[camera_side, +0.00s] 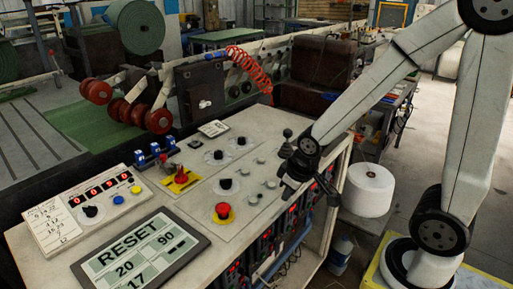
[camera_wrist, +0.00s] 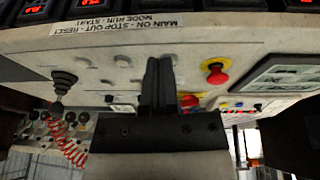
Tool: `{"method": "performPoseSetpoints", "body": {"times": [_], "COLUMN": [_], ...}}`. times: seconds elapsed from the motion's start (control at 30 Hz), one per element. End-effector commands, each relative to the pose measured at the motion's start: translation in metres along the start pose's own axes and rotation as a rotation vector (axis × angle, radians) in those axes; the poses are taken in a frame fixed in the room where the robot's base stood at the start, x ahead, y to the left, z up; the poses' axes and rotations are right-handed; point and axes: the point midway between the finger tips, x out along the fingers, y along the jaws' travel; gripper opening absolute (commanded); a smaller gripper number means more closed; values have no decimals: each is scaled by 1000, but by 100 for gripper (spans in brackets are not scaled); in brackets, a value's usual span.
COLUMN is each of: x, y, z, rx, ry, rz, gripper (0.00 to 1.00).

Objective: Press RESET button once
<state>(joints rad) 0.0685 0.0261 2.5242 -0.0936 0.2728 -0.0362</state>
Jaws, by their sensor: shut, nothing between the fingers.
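My gripper (camera_side: 289,192) is at the right edge of the sloped control panel, low over its surface near small grey round buttons (camera_side: 254,198). In the wrist view its dark fingers (camera_wrist: 158,62) are together, with nothing held. Several grey buttons (camera_wrist: 107,82) show beside the fingers. An upside-down label (camera_wrist: 118,26) reads "MAIN ON - STOP OUT - RESET" and "MODE RUN, START". A tablet-like display (camera_side: 140,254) at the panel's front shows "RESET" and numbers. I cannot tell which button is RESET, nor whether the fingertips touch the panel.
A red mushroom button (camera_side: 223,211) on a yellow base stands left of my gripper. Black knobs (camera_side: 226,184), a joystick (camera_side: 287,134) and a red-yellow switch (camera_side: 181,178) also stand up from the panel. A white roll (camera_side: 368,190) is beyond its right edge.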

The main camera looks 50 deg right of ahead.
Motion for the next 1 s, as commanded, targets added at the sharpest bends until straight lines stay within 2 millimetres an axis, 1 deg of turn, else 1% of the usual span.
{"method": "performPoseSetpoints", "body": {"times": [0.03,0.17,0.4,0.5,0.6,0.7,0.8,1.0], "x": [1,3,0,-2,-5,-7,-8,-8], "y": [10,41,105,128,146,158,164,166], "z": [-8,-30,-68,-80,-87,-92,-94,-95], "rx": [-15,-81,-240,-304,-356,-393,-415,-426], "ry": [24,105,255,303,338,362,374,380], "rz": [17,73,194,238,271,295,307,311], "gripper": [0,0,0,0,0,0,0,0]}}
